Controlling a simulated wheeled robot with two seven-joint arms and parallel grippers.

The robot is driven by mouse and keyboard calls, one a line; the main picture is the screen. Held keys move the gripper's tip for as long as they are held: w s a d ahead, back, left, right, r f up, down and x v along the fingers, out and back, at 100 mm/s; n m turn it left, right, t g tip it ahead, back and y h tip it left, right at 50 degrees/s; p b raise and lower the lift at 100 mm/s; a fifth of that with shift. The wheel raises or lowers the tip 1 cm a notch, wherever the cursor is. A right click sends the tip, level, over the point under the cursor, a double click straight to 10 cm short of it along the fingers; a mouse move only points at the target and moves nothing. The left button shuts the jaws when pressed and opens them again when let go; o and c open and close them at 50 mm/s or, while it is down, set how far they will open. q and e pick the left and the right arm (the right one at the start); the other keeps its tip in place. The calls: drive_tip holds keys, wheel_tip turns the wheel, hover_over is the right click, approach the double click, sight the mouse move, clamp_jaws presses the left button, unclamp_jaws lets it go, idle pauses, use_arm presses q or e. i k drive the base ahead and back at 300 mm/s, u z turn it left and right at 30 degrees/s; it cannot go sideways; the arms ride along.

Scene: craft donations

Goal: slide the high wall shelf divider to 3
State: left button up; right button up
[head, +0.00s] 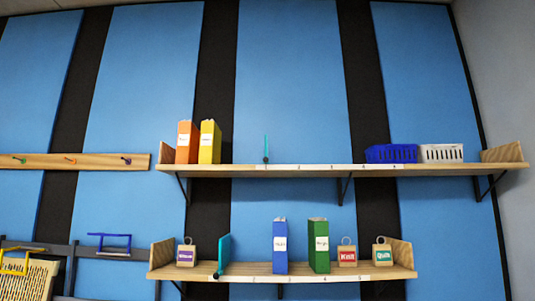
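The high wall shelf (310,172) is a light wood board with upright wooden ends, in the upper part of the head view. Its divider (266,148) is a thin teal upright plate, seen nearly edge-on, with a dark knob at its foot by the shelf's front edge. Small white number labels (331,167) run along that edge; the digits are too small to read surely. The divider stands at the leftmost visible label. The shelf is clear between the divider and the blue basket. Neither of my grippers is in view.
Orange (187,142) and yellow (209,142) boxes stand left of the divider; blue (391,154) and white (441,153) baskets sit right. A lower shelf (300,268) holds another teal divider (223,254), two boxes and several tagged bags. A peg rail (95,162) is at left.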

sight(266, 153)
drive_tip(key=z, duration=0.5)
drive_tip(key=i, duration=0.85)
drive_tip(key=z, duration=0.35)
